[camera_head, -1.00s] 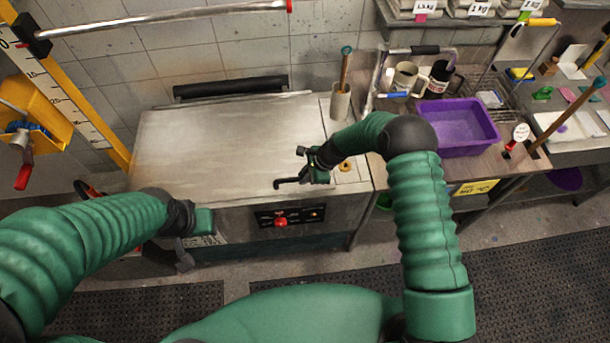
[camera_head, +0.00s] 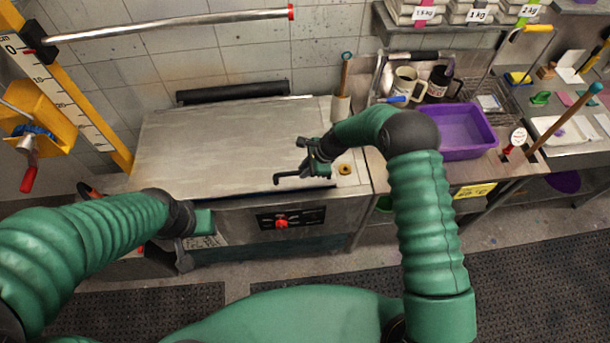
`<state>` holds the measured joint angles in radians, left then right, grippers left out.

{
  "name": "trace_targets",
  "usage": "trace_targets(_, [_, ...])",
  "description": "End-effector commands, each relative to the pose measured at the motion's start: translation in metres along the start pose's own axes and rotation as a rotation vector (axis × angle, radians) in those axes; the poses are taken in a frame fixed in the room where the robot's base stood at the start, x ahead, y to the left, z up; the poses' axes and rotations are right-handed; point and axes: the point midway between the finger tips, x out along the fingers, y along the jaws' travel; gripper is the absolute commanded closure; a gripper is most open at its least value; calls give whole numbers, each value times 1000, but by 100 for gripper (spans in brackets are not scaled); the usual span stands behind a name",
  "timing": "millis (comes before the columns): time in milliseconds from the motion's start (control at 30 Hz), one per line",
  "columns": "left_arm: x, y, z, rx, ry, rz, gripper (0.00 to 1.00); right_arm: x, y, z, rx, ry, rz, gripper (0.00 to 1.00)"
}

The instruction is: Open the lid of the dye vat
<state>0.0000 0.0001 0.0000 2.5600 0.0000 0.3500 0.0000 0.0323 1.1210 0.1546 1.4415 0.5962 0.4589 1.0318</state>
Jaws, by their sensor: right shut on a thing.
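The dye vat (camera_head: 343,212) stands in front of me, with a wide flat metal lid (camera_head: 220,145) on top. The lid's front edge looks slightly raised, with a narrow dark strip under it; its back edge lies by a dark bar at the wall. My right gripper (camera_head: 300,175) is at the lid's front right edge, shut on the dark lid handle (camera_head: 284,180); its fingers partly hide the handle. My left gripper (camera_head: 184,262) hangs low at the vat's front left side, away from the lid. Its fingers are too unclear to read.
A red knob (camera_head: 281,223) sits on the vat's front panel. A holder with a stick (camera_head: 341,105) stands right of the lid. A purple tub (camera_head: 462,130) and mugs (camera_head: 406,80) are on the right bench. A metal rail (camera_head: 170,24) crosses above at the left.

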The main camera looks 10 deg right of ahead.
Motion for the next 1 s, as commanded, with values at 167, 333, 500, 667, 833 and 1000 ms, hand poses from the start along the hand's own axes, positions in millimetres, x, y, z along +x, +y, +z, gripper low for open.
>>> trace_targets(167, [-24, 0, -6, 0, 0, 0, 64, -58, -41, 22, -6, 5, -23, 100])
trace_targets(333, [-34, 0, -8, 0, 0, 0, 64, -99, -77, 39, -4, 6, -20, 100])
trace_targets(500, [-39, 0, -9, 0, 0, 0, 64, -123, -104, 48, -1, 6, -18, 100])
trace_targets(667, [-44, 0, -10, 0, 0, 0, 64, -138, -124, 55, -2, 7, -17, 100])
trace_targets(833, [-47, 0, -11, 0, 0, 0, 64, -149, -139, 59, -1, 7, -17, 100])
trace_targets(1000, [-48, 0, -11, 0, 0, 0, 64, -154, -148, 61, -1, 7, -15, 100])
